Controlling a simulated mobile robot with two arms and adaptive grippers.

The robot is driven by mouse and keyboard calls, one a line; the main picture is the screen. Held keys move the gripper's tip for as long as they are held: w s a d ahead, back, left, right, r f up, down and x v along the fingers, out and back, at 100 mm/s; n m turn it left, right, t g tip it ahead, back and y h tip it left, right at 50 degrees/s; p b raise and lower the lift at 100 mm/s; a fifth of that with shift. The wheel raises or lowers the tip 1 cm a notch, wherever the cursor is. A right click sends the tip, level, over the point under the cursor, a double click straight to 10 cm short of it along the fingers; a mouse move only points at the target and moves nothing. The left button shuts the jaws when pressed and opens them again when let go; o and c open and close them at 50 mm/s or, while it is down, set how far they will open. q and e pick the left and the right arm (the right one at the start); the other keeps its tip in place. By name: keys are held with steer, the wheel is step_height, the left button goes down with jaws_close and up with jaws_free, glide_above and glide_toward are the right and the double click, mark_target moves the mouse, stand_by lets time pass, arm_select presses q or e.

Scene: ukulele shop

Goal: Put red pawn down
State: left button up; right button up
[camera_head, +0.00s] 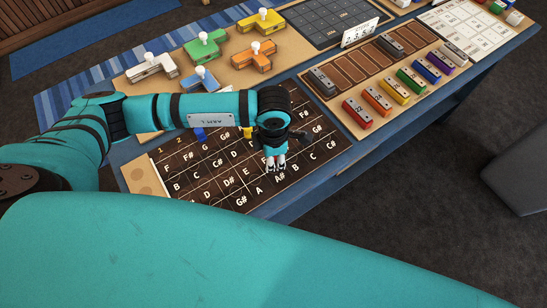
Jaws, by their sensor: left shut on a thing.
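A dark brown board (218,183) with light lines and note letters lies on the blue table. My left gripper (275,164) points down over its right part, just above the A# cell. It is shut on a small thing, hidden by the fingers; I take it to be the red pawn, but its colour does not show. A blue pawn (199,134) stands near the board's far edge, by my forearm. A yellow pawn (247,132) stands to its right, partly hidden by my arm. My right gripper is not in view.
A wooden tray with coloured bars (378,101) lies right of the board. Behind my forearm, a tan panel holds coloured blocks with white knobs (202,47). A dark grid mat (325,20) and a white card (358,32) are farther back. A grey seat (520,170) stands right.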

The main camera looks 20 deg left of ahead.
arm_select(q)
steer(key=shift+f, duration=0.85)
steer(key=shift+f, duration=0.1)
steer(key=shift+f, duration=0.15)
steer(key=o, duration=0.9)
steer(key=shift+r, duration=0.2)
step_height(320, 180, up, 11)
steer(key=shift+b, duration=0.9)
steer(key=shift+r, duration=0.55)
